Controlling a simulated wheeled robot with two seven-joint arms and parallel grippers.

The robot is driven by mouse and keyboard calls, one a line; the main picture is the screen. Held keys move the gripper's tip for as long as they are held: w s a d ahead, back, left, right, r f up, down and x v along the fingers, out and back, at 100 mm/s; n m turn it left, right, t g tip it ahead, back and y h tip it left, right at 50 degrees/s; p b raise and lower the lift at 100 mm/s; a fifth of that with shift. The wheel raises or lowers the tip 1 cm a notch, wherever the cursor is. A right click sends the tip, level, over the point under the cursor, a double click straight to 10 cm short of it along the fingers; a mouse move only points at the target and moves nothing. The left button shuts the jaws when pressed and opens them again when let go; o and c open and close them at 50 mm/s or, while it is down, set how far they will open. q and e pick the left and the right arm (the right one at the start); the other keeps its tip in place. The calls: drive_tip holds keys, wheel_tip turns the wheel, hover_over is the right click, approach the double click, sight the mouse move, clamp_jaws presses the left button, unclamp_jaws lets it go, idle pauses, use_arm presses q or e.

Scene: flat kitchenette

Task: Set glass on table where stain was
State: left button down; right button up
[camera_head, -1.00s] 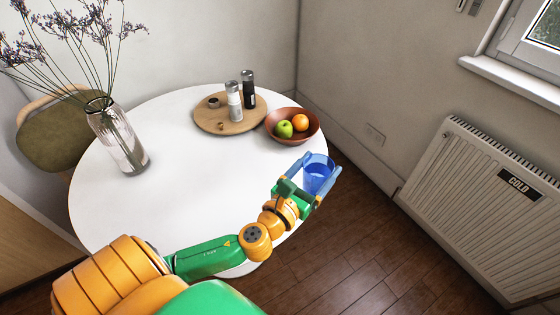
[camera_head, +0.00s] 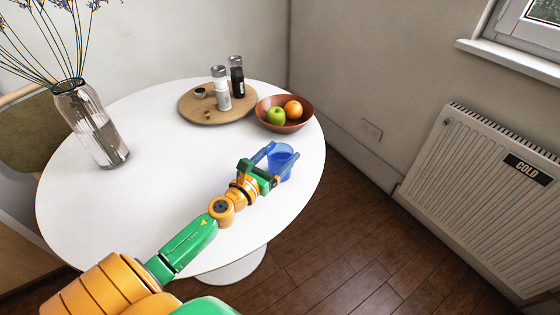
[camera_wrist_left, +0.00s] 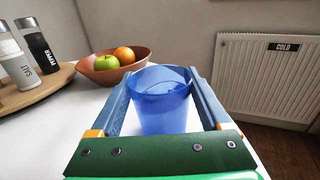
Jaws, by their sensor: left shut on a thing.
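A blue translucent glass (camera_head: 281,165) is upright at the right part of the round white table (camera_head: 160,185), in front of the fruit bowl. My left gripper (camera_head: 272,163) is shut on it, one finger on each side. In the left wrist view the glass (camera_wrist_left: 160,104) stands between the two blue fingers of the gripper (camera_wrist_left: 162,100), over the white table top. I cannot tell whether its base touches the table. No stain shows on the visible table top. My right gripper is not in view.
A brown bowl (camera_head: 285,125) with a green apple and an orange stands just behind the glass. A round wooden board (camera_head: 190,109) carries salt and pepper mills. A glass vase (camera_head: 95,130) stands at left. The table middle is clear.

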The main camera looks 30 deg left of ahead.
use_arm(q)
drive_tip(key=shift+r, duration=0.15)
drive_tip(key=shift+f, duration=0.2)
unclamp_jaws()
drive_tip(key=shift+r, duration=0.15)
drive_tip(key=s+b, duration=0.3)
drive_tip(key=s, duration=0.8)
drive_tip(key=shift+s, duration=0.6)
